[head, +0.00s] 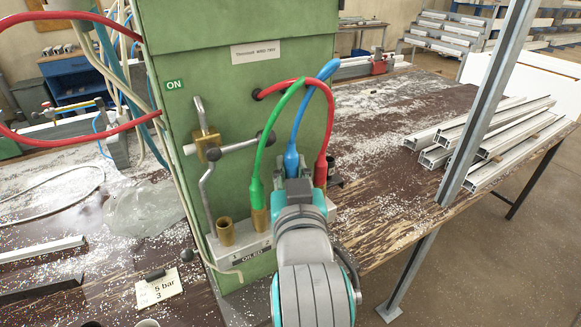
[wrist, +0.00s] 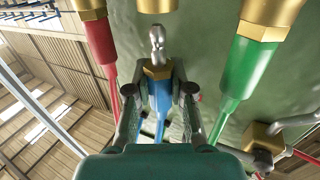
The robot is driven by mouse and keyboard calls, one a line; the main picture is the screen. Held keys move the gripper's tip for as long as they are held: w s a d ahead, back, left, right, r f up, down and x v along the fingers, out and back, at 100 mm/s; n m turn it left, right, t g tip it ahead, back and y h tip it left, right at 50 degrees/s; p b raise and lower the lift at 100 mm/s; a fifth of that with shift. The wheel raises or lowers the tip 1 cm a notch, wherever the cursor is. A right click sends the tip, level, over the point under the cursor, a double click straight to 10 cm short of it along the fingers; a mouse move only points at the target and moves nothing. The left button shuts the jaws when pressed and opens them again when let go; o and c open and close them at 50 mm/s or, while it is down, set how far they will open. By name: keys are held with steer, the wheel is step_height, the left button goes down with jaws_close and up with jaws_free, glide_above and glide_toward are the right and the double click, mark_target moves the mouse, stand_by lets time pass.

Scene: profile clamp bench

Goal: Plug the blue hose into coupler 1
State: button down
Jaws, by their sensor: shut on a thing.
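The blue hose (head: 291,158) loops out of the green cabinet and ends in my gripper (head: 297,188), between the green and red hoses. In the wrist view my gripper (wrist: 158,88) is shut on the blue hose's end (wrist: 161,100), one finger on each side. The brass collar and silver plug tip (wrist: 157,42) stick out past the fingers. A brass coupler (wrist: 155,5) lies just beyond the tip, with a small gap showing.
The green hose (head: 258,190) and red hose (head: 321,165) sit in brass couplers beside my gripper; both also show in the wrist view (wrist: 236,80) (wrist: 101,45). A silver-handled brass valve (head: 207,146) is at left. A steel post (head: 487,100) and metal profiles (head: 495,135) stand right.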

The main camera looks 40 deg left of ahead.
steer(key=s+d, duration=0.3)
steer(key=d, duration=0.4)
stand_by(1.2)
stand_by(0.4)
